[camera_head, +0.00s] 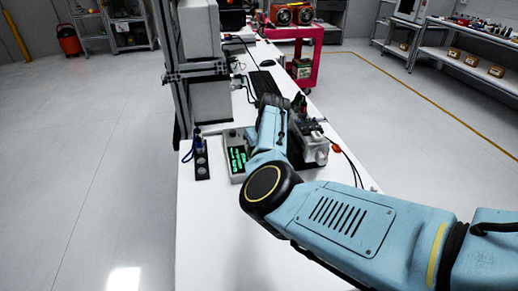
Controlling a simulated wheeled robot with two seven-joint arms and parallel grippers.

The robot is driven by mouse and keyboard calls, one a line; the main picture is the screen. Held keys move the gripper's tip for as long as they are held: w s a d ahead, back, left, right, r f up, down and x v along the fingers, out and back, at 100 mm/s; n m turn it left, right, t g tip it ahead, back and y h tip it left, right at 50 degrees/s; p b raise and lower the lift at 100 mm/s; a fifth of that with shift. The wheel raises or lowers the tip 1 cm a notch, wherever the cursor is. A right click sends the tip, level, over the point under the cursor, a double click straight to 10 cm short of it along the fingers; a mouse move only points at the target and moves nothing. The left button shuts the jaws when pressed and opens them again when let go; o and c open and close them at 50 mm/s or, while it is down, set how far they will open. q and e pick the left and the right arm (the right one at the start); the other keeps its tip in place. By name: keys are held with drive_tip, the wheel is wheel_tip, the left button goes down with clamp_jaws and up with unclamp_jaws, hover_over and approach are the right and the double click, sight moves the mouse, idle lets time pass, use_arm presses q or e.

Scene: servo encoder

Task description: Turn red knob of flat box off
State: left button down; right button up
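My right arm comes in from the right and reaches over the white table. The dark end of the arm, where my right gripper (271,101) is, points away from the camera near the keyboard; its fingers cannot be made out. A light box with a green lit display (237,158) lies left of the forearm, partly covered by it. I cannot tell which is the flat box, and no red knob is clearly visible. My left gripper is not in view.
A grey and black device with cables (313,146) stands right of the forearm, with small orange-red parts. A black keyboard (263,83) lies farther back on the white table (205,235). A metal frame (184,100) stands at the table's left edge. The near left tabletop is clear.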

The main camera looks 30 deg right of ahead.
drive_tip(key=shift+c, duration=1.1)
clamp_jaws()
